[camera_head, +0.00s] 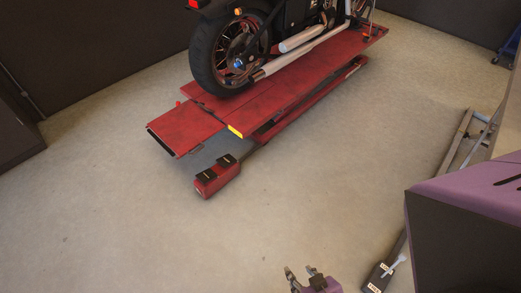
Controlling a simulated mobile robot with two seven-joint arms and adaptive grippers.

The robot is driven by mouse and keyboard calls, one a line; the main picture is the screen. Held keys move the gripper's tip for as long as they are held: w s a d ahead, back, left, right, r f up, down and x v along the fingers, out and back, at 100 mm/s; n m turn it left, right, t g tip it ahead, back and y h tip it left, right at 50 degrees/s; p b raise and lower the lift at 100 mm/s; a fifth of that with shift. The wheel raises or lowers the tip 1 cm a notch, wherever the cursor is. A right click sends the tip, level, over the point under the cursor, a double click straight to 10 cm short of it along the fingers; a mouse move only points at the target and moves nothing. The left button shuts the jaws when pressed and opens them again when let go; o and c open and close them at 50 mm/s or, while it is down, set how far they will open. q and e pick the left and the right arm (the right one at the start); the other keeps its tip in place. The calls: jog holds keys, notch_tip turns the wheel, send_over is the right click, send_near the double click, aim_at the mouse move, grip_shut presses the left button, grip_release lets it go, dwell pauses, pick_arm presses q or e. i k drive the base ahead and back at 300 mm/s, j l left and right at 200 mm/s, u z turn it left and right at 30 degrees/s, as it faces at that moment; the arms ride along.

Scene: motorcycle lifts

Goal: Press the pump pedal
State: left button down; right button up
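The pump unit (212,187) is a small red box on the floor beside the near end of the red lift. Two black pedals sit on top of it, a nearer left pedal (206,178) and a farther right pedal (227,160). My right gripper (301,271) shows at the bottom edge, its fingertips apart, with nothing seen between them. It is well apart from the pump unit, lower and to the right in the picture. My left gripper is not in view.
A red motorcycle lift (317,72) carries a black motorcycle (222,55); its ramp end (186,127) overhangs near the pedals. Bare floor lies between my gripper and the pump unit. Grey metal bars (456,140) stand at the right. A dark cabinet (15,135) is at the left.

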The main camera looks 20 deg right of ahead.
aim_at(227, 161)
jog(key=k+l+u, duration=0.15)
jog(key=k+l, duration=0.2)
jog(key=k, duration=0.15)
jog(key=k+l+u, duration=0.15)
jog(key=k+l, duration=0.2)
jog(key=k, duration=0.15)
jog(key=i+j, duration=0.1)
jog(key=i, duration=0.65)
jog(key=i+z, duration=0.1)
jog(key=i, duration=0.7)
jog(key=i+j, duration=0.2)
jog(key=i, duration=0.55)
jog(key=l+z, duration=0.05)
